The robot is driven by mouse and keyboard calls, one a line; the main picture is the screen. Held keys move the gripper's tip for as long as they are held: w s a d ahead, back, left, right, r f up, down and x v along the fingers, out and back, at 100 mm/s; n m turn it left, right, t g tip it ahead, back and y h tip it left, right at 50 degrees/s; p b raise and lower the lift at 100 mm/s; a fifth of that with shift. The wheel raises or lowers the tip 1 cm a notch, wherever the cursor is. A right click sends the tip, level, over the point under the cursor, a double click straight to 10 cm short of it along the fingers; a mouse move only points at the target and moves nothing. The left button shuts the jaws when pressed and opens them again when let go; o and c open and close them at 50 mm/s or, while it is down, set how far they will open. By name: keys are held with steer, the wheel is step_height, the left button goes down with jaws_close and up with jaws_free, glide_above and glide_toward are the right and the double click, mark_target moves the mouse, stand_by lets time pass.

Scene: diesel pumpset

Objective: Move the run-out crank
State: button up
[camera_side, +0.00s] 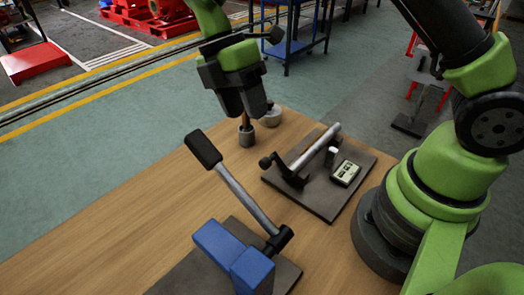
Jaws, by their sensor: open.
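The run-out fixture is a dark plate (328,203) on the wooden bench, bearing a silver shaft (317,149). A black crank (289,172) with a round knob (265,162) sits at the shaft's near left end; I take this as the run-out crank.
A blue block (235,255) on a dark plate at the front carries a long silver lever with a black grip (203,149), rising left of the crank. Left bench is clear.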

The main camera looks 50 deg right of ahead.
mark_target(263, 159)
steer(key=x, duration=1)
steer(key=shift+r, duration=0.1)
jaws_close()
